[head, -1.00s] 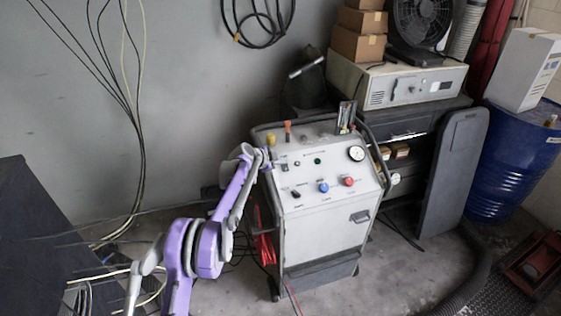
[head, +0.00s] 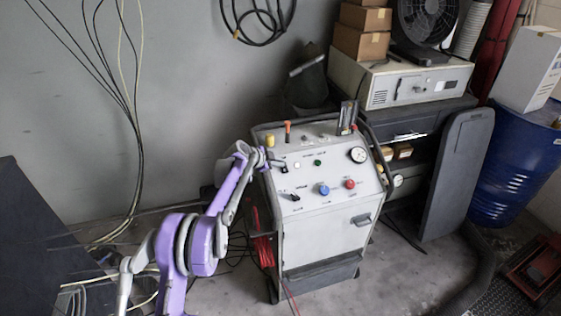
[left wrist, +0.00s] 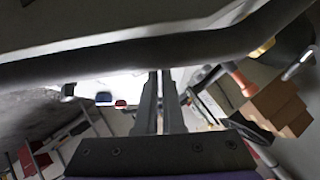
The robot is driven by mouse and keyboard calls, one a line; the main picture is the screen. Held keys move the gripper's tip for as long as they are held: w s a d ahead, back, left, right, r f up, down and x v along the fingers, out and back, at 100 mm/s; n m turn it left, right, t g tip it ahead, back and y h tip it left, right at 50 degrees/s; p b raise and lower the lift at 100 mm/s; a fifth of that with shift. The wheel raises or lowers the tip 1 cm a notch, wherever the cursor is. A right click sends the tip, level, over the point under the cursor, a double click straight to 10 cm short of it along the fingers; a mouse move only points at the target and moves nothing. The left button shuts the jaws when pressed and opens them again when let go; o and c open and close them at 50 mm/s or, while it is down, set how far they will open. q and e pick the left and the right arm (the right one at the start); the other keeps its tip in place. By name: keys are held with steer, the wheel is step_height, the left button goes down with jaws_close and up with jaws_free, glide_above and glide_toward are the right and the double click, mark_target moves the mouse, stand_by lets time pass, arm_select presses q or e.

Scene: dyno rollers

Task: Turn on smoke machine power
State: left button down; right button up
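The smoke machine (head: 325,235) is a white wheeled cart with a sloped control panel. The panel carries a green round light (head: 317,163), a white button (head: 297,164), a black switch (head: 295,197), a blue knob (head: 323,189), a red knob (head: 350,184) and a gauge (head: 357,155). My left gripper (head: 277,163) is at the panel's upper left edge; it partly hides the small dark part there, and contact cannot be told. In the left wrist view, its fingers (left wrist: 160,102) lie close together, with nothing seen between them. My right gripper is not in view.
A dark handle bar runs around the cart's top and crosses the left wrist view (left wrist: 110,62). A shelf unit with a beige box (head: 400,85) and fan (head: 425,25) stands behind right. A blue barrel (head: 515,165) is at the right. Cables hang on the left wall.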

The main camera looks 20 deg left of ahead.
arm_select(q)
steer(key=shift+s+d+f, duration=0.35)
steer(key=shift+s+d, duration=0.2)
steer(key=shift+s, duration=0.1)
